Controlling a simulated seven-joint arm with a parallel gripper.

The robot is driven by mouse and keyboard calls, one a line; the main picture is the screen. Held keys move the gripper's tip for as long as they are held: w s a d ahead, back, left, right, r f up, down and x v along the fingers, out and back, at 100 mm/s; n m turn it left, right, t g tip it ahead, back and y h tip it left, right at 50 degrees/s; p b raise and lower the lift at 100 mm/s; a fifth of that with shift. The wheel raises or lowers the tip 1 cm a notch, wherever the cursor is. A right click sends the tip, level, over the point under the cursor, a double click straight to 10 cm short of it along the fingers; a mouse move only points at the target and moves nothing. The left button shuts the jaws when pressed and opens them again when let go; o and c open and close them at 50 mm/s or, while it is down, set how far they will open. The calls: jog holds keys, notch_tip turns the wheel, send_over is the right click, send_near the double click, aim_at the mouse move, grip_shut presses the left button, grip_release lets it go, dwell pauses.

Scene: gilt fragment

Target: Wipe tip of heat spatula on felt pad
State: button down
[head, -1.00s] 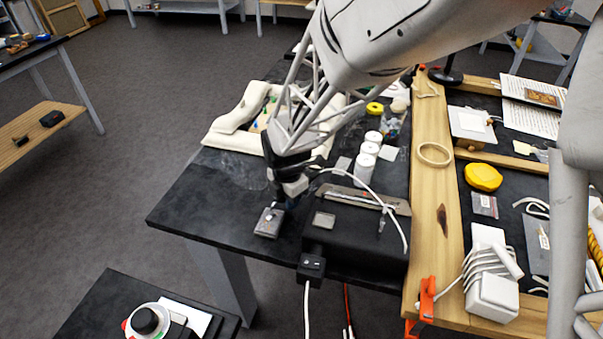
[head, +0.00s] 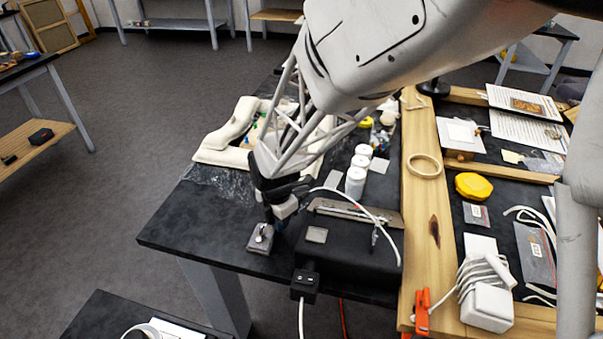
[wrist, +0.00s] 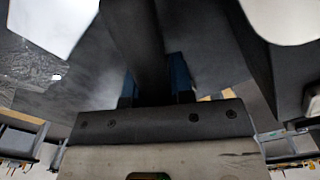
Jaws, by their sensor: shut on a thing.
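The heat spatula is a dark tool with a white cable (head: 345,191) looping away to the right. My gripper (head: 277,204) is shut on its dark handle (wrist: 146,45), which passes between the blue-sided fingers in the wrist view. The felt pad (head: 251,246) is a small grey square near the front edge of the black table. The spatula's small bright tip (head: 262,235) shows over the pad; I cannot tell whether it presses on it. The gripper is above the pad and slightly to its right. The wrist view does not show the tip.
A black box (head: 350,246) with a small grey window stands close right of the pad, with a switch box (head: 304,286) at its front. White jars (head: 355,182) and a cream cushioned frame (head: 215,152) lie farther back. Free tabletop (head: 190,225) is left of the pad.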

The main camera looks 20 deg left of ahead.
jog(key=shift+w, duration=0.1)
jog(key=shift+w, duration=0.9)
jog(key=shift+w, duration=0.2)
jog(key=shift+w, duration=0.8)
jog(key=shift+s, duration=0.15)
jog(key=shift+s, duration=0.85)
jog(key=shift+s, duration=0.1)
jog(key=shift+s, duration=0.9)
jog(key=shift+w, duration=0.1)
